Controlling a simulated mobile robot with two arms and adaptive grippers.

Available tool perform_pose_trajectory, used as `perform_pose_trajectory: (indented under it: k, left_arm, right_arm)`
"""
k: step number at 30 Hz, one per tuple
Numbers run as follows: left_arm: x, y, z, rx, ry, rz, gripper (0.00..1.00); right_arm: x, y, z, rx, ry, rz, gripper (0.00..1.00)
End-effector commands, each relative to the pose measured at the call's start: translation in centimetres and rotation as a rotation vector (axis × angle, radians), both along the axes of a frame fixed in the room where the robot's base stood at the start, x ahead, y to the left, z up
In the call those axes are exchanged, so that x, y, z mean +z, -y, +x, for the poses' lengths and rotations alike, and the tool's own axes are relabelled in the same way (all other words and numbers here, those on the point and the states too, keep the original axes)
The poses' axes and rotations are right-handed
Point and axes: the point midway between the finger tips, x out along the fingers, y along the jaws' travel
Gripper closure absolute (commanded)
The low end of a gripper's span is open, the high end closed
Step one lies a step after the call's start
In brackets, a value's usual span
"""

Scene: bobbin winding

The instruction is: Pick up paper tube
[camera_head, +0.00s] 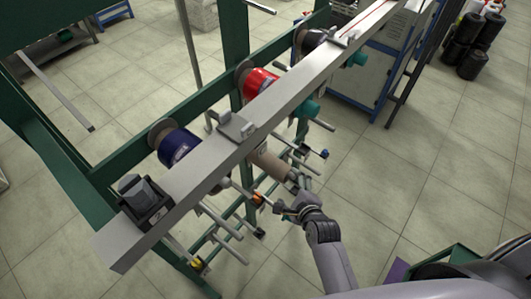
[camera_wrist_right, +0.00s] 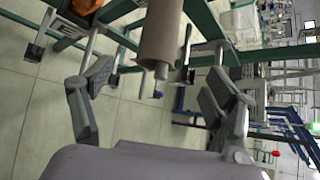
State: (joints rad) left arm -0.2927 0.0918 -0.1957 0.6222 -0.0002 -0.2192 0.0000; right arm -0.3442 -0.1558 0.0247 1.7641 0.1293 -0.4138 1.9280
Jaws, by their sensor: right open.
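The paper tube (camera_head: 270,163) is a tan-brown cylinder on a metal peg of the green rack, below the grey rail. In the right wrist view the paper tube (camera_wrist_right: 162,32) hangs from the top of the picture, with the peg's end sticking out of it. My right gripper (camera_head: 294,196) is at the near end of the tube. In the right wrist view its two fingers (camera_wrist_right: 158,88) are spread wide, one on each side of the tube's end, and nothing is held. My left gripper is in neither view.
The grey rail (camera_head: 290,92) runs diagonally above the tube. A blue spool (camera_head: 178,147) and a red spool (camera_head: 259,84) sit behind it. Several bare pegs (camera_head: 222,220) stick out near my right gripper. Tiled floor (camera_head: 400,185) is clear to the right.

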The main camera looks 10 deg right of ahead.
Motion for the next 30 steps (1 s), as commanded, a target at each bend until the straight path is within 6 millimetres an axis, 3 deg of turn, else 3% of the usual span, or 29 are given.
perform_pose_trajectory:
  k: [3,12,21,25,30]
  left_arm:
    - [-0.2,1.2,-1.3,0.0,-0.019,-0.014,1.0]
    - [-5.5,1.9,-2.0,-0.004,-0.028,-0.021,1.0]
    - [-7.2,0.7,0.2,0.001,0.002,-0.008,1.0]
    - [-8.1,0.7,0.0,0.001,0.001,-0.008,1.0]
    - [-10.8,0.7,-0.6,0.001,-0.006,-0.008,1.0]
  right_arm:
    - [-1.3,-0.2,2.1,0.002,0.002,-0.002,0.2]
    - [-5.1,-0.5,7.0,0.004,0.004,-0.004,0.2]
    - [-5.9,-0.7,9.1,0.004,0.001,-0.005,0.2]
    - [-6.5,-0.7,9.7,0.005,0.002,-0.005,0.2]
    - [-8.0,-0.9,11.7,0.005,0.003,-0.005,0.2]
